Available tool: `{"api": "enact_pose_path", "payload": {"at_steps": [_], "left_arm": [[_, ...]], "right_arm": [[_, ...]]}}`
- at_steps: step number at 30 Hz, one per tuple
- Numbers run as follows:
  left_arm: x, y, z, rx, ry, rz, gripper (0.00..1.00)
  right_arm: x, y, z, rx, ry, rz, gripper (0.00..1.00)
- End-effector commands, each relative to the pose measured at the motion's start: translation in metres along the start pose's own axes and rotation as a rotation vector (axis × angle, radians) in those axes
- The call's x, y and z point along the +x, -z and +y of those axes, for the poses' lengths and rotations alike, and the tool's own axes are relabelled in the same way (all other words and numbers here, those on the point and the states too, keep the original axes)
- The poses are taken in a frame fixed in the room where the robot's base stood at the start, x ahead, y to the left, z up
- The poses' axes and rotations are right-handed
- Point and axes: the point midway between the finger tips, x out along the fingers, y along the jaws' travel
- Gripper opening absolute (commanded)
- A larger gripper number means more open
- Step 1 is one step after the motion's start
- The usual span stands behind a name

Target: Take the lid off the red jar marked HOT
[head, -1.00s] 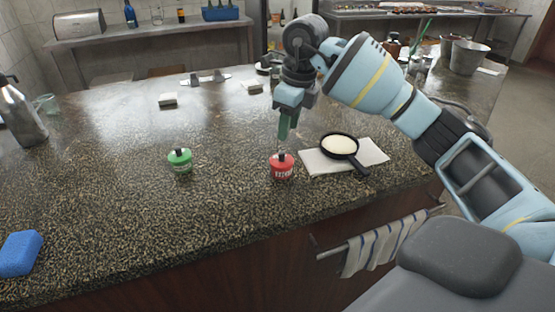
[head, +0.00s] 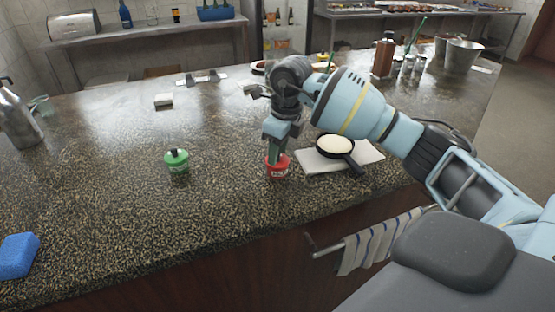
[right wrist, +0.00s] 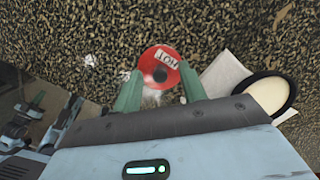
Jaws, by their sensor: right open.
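The red jar (head: 278,171) stands on the speckled counter in the head view, its white label partly visible. In the right wrist view the red jar (right wrist: 159,60) is seen from above, with HOT in white and a dark knob (right wrist: 160,75) at the centre of its lid. My right gripper (head: 277,158) is directly over the jar, pointing down, with its green fingertips at the lid's height. In the right wrist view the fingers (right wrist: 160,88) are open, one on either side of the lid knob. My left gripper is not in view.
A green jar (head: 177,162) stands to the left of the red one. A small black pan (head: 336,146) with pale contents rests on a white board (head: 372,153) close on the right. A blue sponge (head: 18,254) lies at the front left. The counter between the jars is clear.

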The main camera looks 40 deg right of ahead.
Motion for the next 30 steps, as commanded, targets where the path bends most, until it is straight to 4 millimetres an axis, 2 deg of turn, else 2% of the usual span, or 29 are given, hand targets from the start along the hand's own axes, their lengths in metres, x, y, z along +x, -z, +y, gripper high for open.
{"api": "enact_pose_path", "payload": {"at_steps": [3,13,23,30], "left_arm": [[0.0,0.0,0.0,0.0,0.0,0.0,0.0],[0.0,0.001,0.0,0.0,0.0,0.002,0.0],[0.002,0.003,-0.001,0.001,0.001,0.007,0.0],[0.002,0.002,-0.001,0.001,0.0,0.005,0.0]], "right_arm": [[0.0,0.0,0.0,0.0,0.0,0.0,0.42],[-0.001,0.0,0.0,0.0,0.0,0.0,0.0],[-0.001,0.0,0.0,0.0,0.0,0.0,0.0],[-0.015,-0.003,0.0,0.0,-0.001,-0.002,0.0]]}}
